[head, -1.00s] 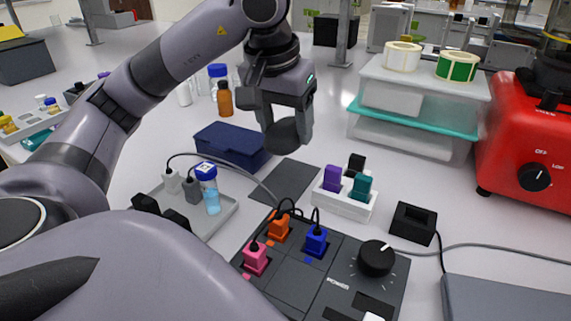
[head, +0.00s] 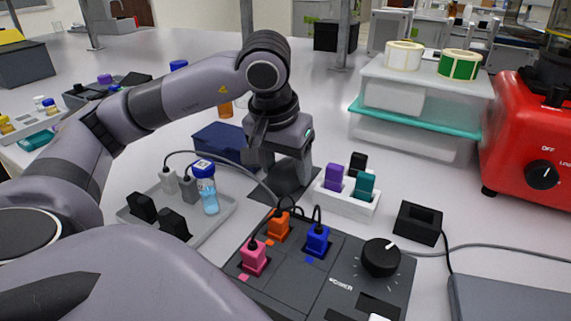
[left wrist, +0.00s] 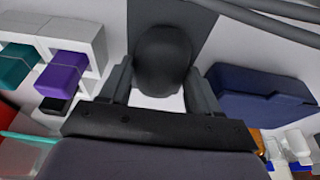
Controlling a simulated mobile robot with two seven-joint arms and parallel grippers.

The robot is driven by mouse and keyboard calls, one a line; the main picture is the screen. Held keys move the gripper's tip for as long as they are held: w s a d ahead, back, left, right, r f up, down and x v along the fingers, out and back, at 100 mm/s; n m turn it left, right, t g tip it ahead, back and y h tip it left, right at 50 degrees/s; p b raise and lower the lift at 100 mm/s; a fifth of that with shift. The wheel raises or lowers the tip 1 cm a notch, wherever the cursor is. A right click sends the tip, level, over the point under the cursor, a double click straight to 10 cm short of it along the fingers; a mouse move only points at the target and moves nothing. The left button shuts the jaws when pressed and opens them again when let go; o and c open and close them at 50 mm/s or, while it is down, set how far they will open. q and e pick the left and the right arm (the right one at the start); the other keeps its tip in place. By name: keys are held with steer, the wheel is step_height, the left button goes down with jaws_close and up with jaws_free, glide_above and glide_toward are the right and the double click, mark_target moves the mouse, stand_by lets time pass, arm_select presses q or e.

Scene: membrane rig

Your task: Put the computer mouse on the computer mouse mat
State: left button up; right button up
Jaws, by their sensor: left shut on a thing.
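The dark grey computer mouse (head: 290,176) is between the fingers of my left gripper (head: 280,166). In the left wrist view the mouse (left wrist: 163,62) shows as a rounded dark shape, with the gripper's two fingers (left wrist: 160,85) closed on its sides. The flat dark mouse mat (head: 264,196) lies on the bench under the gripper and is partly hidden by it. The mat also shows behind the mouse in the left wrist view (left wrist: 195,22). The mouse is over or very close to the mat; I cannot tell whether they touch. My right gripper is not in view.
A navy box (head: 218,142) stands left of the mat. A white holder (head: 345,199) with coloured blocks is close on the right. A dark power panel (head: 295,285) with plugs and cables lies in front. A grey tray (head: 222,222) with a bottle is at front left.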

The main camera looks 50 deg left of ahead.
mark_target(275, 180)
arm_select(q)
steer(key=o, duration=1.2)
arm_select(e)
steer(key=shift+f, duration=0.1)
arm_select(q)
steer(key=shift+r+p, duration=0.2)
steer(key=shift+p, duration=0.1)
steer(key=shift+p+v, duration=2.1)
steer(key=shift+v, duration=3.85)
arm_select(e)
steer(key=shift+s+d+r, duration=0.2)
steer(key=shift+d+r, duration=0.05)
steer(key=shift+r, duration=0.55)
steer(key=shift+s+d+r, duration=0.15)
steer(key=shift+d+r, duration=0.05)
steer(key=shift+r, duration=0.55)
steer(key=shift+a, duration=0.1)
